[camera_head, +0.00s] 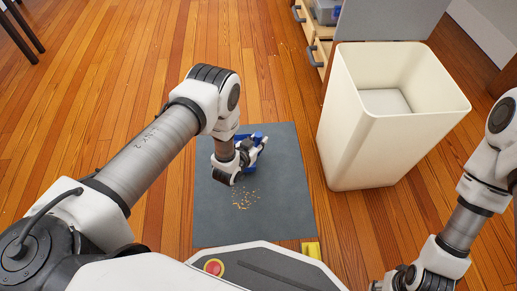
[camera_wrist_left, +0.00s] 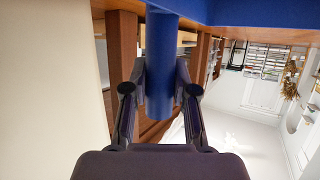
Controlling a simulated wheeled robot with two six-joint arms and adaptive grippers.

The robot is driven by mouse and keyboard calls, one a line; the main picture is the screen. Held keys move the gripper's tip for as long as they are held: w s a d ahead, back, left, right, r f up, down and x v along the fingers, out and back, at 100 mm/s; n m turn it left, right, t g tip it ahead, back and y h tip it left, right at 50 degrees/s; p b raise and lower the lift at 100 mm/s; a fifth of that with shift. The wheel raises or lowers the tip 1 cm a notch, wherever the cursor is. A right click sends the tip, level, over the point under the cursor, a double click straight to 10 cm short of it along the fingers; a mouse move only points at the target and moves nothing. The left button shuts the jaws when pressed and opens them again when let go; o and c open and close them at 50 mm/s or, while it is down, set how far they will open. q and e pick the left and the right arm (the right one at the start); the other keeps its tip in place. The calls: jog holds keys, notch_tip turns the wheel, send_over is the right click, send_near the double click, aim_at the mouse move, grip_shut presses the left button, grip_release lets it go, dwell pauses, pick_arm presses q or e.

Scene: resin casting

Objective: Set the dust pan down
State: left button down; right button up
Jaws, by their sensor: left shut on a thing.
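The dust pan (camera_head: 258,137) is blue and mostly hidden behind my left gripper in the head view; only small blue parts show over the far part of the grey mat. My left gripper (camera_head: 245,150) is shut on its handle. In the left wrist view the blue handle (camera_wrist_left: 160,70) stands between the two fingers, with the wider blue pan body (camera_wrist_left: 250,12) along the top edge. I cannot tell whether the pan touches the mat. My right gripper (camera_head: 400,281) is at the bottom right edge, its fingers not clear.
The grey mat (camera_head: 285,205) lies on the wooden floor, with light brown crumbs (camera_head: 243,199) scattered on it. A white open bin (camera_head: 360,145) stands right of the mat. A yellow object (camera_head: 312,249) is at the mat's near right corner. Drawers (camera_head: 318,45) stand at the back.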

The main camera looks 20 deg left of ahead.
pick_arm(q)
jog(key=shift+w+f, duration=0.2)
jog(key=shift+w, duration=0.2)
notch_tip(320, 180, down, 3)
jog(key=b, duration=0.3)
jog(key=shift+f, duration=0.25)
jog(key=shift+r, duration=0.25)
jog(key=shift+f, duration=0.1)
jog(key=c, duration=0.9)
grip_release()
jog(key=shift+f, duration=0.1)
